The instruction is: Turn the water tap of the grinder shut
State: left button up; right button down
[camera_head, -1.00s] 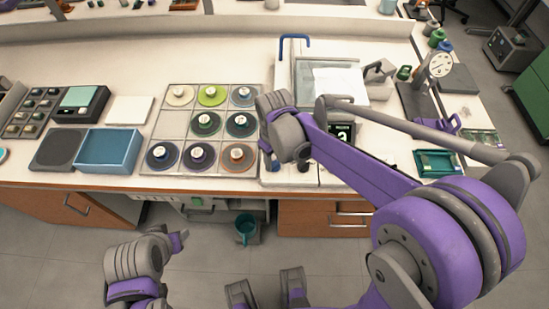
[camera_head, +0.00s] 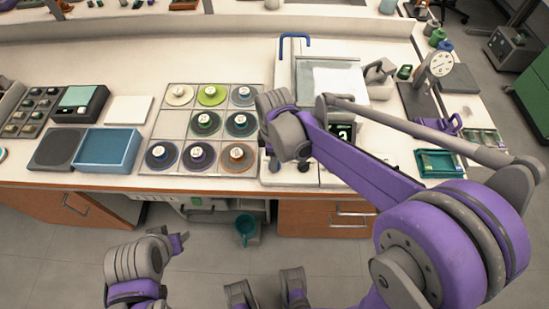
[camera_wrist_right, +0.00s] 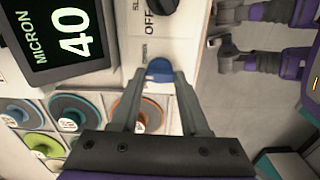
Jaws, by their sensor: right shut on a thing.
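The grinder's control front shows in the right wrist view, with a dark display (camera_wrist_right: 66,38) reading "MICRON 40" and a white panel (camera_wrist_right: 133,40) with an "OFF" marking. A small blue knob (camera_wrist_right: 158,68), seemingly the water tap, sits on this panel. My right gripper (camera_wrist_right: 160,78) is shut on it, a finger on each side. In the head view my right wrist hides the knob. A blue bent pipe (camera_head: 294,38) rises at the grinder's back left, beside its bed with a white plate (camera_head: 338,82). My left gripper (camera_head: 178,243) is low in front of the bench; its jaws are unclear.
A rack (camera_head: 187,128) of several coloured discs stands left of the grinder. A blue open box (camera_head: 106,150) and a dark pad (camera_head: 58,149) lie further left. A teal tray (camera_head: 437,163) is to the right. Floor shows in front of the drawers.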

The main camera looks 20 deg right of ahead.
jog(key=n, duration=0.4)
jog(key=shift+n, duration=0.3)
jog(key=n, duration=0.4)
jog(key=shift+n, duration=0.4)
jog(key=shift+c, duration=2)
grip_release()
jog(key=shift+r, duration=0.1)
notch_tip(320, 180, up, 11)
jog(key=shift+p, duration=0.35)
